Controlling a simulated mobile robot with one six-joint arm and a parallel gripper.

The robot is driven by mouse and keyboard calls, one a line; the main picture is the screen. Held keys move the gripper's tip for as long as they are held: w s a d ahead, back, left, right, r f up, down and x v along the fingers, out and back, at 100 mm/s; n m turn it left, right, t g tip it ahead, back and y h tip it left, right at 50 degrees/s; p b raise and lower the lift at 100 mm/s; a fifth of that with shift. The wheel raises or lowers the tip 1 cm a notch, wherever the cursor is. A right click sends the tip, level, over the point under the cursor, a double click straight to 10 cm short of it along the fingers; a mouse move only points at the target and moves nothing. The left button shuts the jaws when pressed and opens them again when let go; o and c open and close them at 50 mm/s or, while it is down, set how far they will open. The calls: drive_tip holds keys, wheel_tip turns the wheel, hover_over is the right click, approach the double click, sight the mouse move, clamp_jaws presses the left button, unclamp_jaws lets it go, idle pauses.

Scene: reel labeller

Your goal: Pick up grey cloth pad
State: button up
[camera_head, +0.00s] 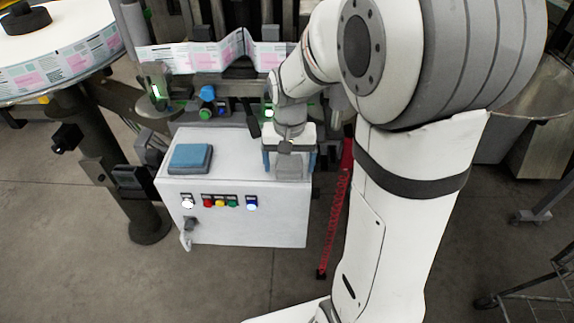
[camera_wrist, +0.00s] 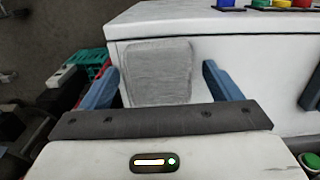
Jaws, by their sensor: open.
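The grey cloth pad (camera_wrist: 158,72) is a flat, rounded rectangle on the white top of the control box. In the head view, the pad (camera_head: 291,168) shows at the right end of the box top, partly hidden by my gripper. My gripper (camera_head: 290,163) points down over it with its blue fingers apart. In the wrist view, the fingers of my gripper (camera_wrist: 162,78) stand open on either side of the pad, with a gap on each side, wider at the right. The near edge of the pad is hidden behind the gripper body.
A blue pad on a grey base (camera_head: 190,157) sits at the left of the control box (camera_head: 240,220). Coloured buttons (camera_head: 220,202) and a switch line its front. A label strip (camera_head: 195,55) and machine parts stand behind. The box top between the two pads is clear.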

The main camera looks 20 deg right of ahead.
sight(289, 162)
drive_tip(key=c, duration=1.1)
drive_tip(key=shift+o, duration=0.2)
drive_tip(key=shift+r, duration=0.15)
wheel_tip(289, 162, up, 10)
drive_tip(key=shift+f, duration=0.1)
drive_tip(key=o, duration=0.3)
drive_tip(key=shift+c, duration=1.2)
